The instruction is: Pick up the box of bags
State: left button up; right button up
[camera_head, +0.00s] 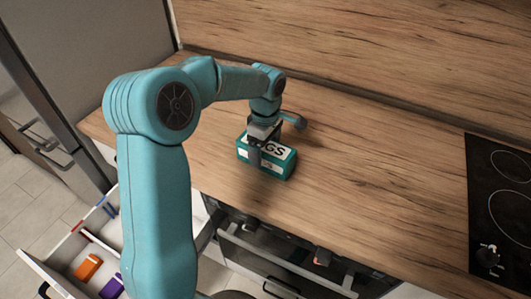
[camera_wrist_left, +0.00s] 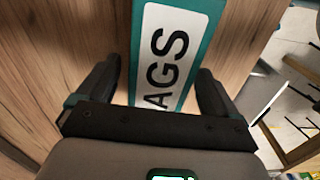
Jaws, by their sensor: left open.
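The box of bags (camera_head: 277,161) is teal with a white label and dark letters. It lies on the wooden counter near its front edge. My left gripper (camera_head: 257,150) is at the box from above, partly covering the label in the head view. In the left wrist view the box (camera_wrist_left: 172,60) lies between the two dark fingers of my left gripper (camera_wrist_left: 160,92). The fingers are apart, one on each side, with a gap to the box visible at the left. The far end of the box runs out of that view. My right gripper is not in view.
A black cooktop (camera_head: 500,200) is set in the counter at the right. The wooden splashback (camera_head: 370,45) rises behind. An open drawer (camera_head: 70,262) with several coloured items is at the lower left. The counter (camera_head: 385,170) between box and cooktop is clear.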

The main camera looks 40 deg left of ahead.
pick_arm(q)
jog(key=shift+s, duration=0.1)
jog(key=shift+w+f, duration=0.1)
jog(key=shift+w, duration=0.1)
jog(key=c, duration=0.8)
jog(key=shift+s, duration=0.1)
jog(key=c, duration=0.5)
